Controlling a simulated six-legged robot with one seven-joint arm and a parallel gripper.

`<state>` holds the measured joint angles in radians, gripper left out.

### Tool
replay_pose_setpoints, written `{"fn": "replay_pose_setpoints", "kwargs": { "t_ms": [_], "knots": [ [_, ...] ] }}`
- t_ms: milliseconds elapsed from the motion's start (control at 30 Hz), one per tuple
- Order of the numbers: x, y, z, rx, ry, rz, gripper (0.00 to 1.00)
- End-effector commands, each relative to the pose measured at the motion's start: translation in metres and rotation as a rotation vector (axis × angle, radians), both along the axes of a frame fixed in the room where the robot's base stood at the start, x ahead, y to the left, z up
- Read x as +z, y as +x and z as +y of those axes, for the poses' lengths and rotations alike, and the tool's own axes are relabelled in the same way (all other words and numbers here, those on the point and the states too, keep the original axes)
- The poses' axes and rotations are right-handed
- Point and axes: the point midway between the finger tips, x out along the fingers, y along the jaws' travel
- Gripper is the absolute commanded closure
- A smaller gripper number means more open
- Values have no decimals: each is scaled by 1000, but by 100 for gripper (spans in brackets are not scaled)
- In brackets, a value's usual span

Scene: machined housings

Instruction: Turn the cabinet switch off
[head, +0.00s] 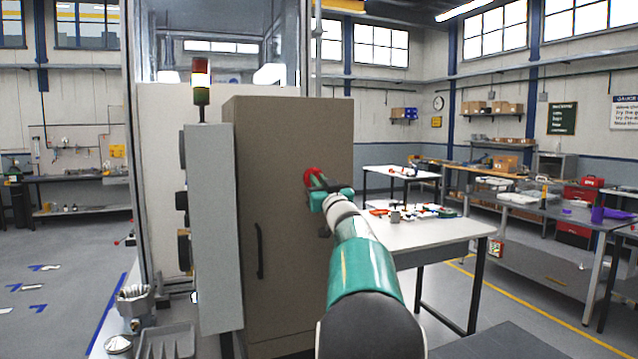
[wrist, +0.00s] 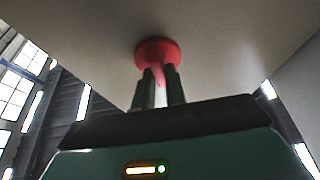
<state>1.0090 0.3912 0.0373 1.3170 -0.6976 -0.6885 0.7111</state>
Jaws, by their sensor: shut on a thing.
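The cabinet (head: 285,200) is a tall brown-grey box with a black handle (head: 260,250) on its front face. In the wrist view the switch (wrist: 157,52) shows as a red disc with a raised grip bar on a pale panel. My gripper (wrist: 157,90) has its two dark green fingers shut on the switch's bar. In the head view my gripper (head: 318,186) reaches the cabinet face at the switch, hiding part of it.
A grey control box (head: 210,230) with a signal tower (head: 201,80) stands left of the cabinet. A white table (head: 440,230) with small parts stands to the right. A long workbench (head: 580,215) lies further right. Open floor (head: 60,260) shows at the left.

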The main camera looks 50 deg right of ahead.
Motion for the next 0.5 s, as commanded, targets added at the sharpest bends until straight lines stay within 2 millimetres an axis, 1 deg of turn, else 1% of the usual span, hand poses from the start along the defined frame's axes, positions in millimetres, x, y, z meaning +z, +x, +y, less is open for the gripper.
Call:
{"fn": "replay_pose_setpoints", "kwargs": {
  "t_ms": [267,500],
  "knots": [
    [0,1,0,1,-119,71,100],
    [0,0,-1,0,-299,177,100]
  ]
}}
